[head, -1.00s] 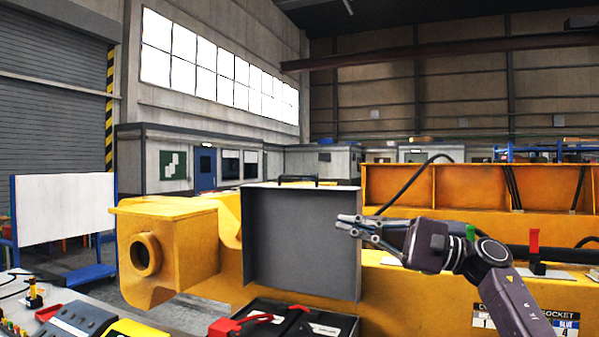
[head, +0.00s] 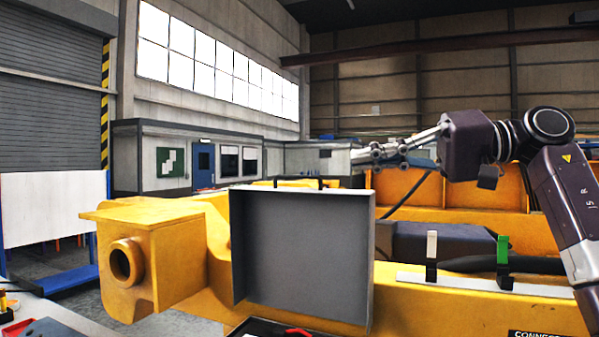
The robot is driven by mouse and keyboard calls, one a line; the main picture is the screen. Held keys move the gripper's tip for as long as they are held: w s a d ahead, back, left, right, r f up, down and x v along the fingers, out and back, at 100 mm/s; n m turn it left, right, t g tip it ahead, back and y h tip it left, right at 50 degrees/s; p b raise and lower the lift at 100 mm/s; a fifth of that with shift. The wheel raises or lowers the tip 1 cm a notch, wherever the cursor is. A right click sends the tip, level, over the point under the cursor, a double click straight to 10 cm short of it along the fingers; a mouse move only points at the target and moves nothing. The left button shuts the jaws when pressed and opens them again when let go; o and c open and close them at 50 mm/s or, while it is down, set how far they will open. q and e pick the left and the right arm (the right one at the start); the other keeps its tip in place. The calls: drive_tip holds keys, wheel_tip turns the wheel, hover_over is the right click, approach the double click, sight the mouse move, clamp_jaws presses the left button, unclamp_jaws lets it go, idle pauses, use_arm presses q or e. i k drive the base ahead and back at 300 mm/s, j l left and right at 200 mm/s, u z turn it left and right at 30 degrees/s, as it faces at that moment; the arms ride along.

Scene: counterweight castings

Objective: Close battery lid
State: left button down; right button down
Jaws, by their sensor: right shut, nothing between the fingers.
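The battery lid (head: 303,255) is a grey, shallow, box-like cover standing upright and open, its hollow inside facing me. Below it, at the bottom edge, a small part of the battery box (head: 262,327) shows, dark with a bit of red; most of it is out of frame. My right gripper (head: 362,155) is shut and empty. It appears above the lid's top right corner, pointing left, apart from the lid in the picture. My left gripper is not in view.
A yellow casting (head: 420,300) extends behind and beside the lid, with a round-holed block (head: 125,262) at left. Upright white and green levers (head: 503,258) stand at right below my arm. A white board (head: 52,208) is far left.

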sight(306, 251)
drive_tip(key=i, duration=1.4)
